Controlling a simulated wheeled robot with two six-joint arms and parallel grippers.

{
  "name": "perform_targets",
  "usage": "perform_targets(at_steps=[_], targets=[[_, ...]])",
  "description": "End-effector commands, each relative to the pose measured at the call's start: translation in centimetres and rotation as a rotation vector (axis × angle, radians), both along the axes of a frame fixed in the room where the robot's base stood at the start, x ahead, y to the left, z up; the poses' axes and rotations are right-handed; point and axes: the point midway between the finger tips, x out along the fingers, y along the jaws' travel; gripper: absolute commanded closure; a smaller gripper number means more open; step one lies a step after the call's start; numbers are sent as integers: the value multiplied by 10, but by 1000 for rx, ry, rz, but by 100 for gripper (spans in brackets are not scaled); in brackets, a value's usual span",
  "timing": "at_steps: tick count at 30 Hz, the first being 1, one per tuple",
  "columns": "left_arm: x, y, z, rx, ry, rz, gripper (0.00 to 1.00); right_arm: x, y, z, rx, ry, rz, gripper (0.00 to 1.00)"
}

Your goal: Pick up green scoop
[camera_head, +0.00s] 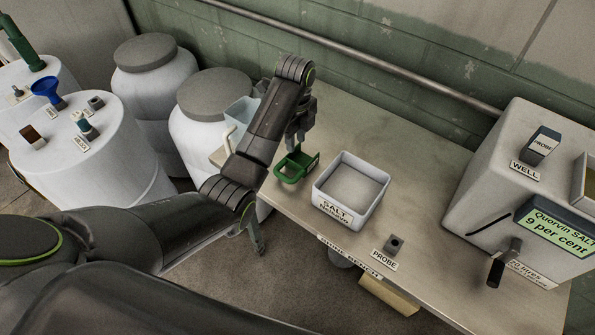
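The green scoop (291,173) is at the left end of the bench, just left of the white salt tub (350,192). It looks like an open green frame or shallow tray shape. My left gripper (298,143) points down directly above the scoop's back edge, its fingertips at or very near it. Whether the fingers touch or hold the scoop cannot be made out, and the finger gap is not clear. My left arm covers the area left of the scoop. My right gripper is not in view.
The bench (410,165) is clear behind the tub. A small probe holder (393,244) stands at its front edge. A grey machine (520,190) with a handle stands at the right. Lidded white drums (155,85) and a pale blue jug (240,112) are at the left.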

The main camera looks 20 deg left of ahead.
Motion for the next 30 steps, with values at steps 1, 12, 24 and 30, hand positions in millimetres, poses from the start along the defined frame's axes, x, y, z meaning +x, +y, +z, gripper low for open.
perform_targets(at_steps=[1,12,24,30], targets=[[0,0,-12,0,0,0,71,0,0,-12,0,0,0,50],[0,0,-52,0,0,1,71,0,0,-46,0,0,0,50],[-1,3,-97,0,3,0,71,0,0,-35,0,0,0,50],[-1,3,-105,0,0,0,71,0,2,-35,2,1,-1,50]])
